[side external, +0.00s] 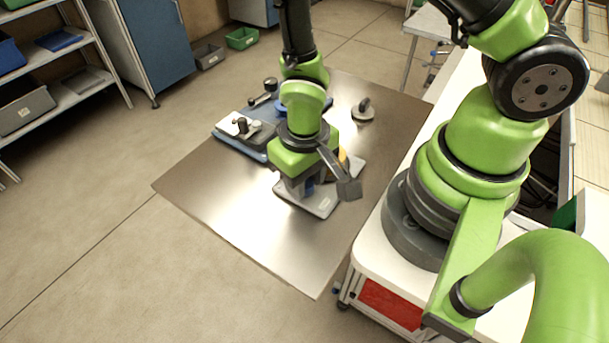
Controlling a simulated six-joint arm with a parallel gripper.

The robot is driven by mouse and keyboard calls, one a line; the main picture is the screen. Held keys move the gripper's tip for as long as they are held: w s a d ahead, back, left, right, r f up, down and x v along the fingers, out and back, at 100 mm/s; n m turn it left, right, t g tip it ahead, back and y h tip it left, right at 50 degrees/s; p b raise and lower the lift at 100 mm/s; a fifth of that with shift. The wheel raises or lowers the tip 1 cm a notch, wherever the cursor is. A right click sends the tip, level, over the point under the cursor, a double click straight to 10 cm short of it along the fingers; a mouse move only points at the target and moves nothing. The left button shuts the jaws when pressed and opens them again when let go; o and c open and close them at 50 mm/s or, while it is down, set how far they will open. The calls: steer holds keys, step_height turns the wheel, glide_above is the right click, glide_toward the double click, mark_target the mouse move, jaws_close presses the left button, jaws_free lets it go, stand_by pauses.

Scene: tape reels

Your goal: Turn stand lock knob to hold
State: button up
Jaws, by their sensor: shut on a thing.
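My gripper (303,193) points down over a grey stand base (322,207) near the middle of the metal table. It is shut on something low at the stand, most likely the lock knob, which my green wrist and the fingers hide. A small blue patch shows beside the fingers. Part of a yellow-orange thing (344,157) shows behind my wrist on the stand's far side. The knob's angle cannot be seen.
A blue tray (226,136) with a white and black fixture stands to the left on the metal table (215,200). A grey round piece with a dark knob (363,112) sits behind. Black-knobbed parts (266,91) lie at the back left. The front table area is clear.

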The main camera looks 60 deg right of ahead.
steer(key=shift+m, duration=0.3)
steer(key=o, duration=0.9)
steer(key=shift+r, duration=0.15)
step_height(320, 180, up, 10)
steer(key=shift+f, duration=0.15)
stand_by(0.3)
steer(key=s+d+r+t, duration=0.1)
steer(key=s+r+t, duration=0.1)
steer(key=r, duration=0.4)
steer(key=s+d+r+t+y, duration=0.1)
steer(key=s+d+r+t, duration=0.1)
steer(key=r, duration=0.4)
steer(key=s+d+r+t+y, duration=0.1)
steer(key=s+r+t, duration=0.1)
steer(key=r, duration=0.5)
steer(key=shift+s+d+r+m+t, duration=0.15)
steer(key=shift+d+m+t, duration=0.2)
steer(key=shift+t, duration=0.25)
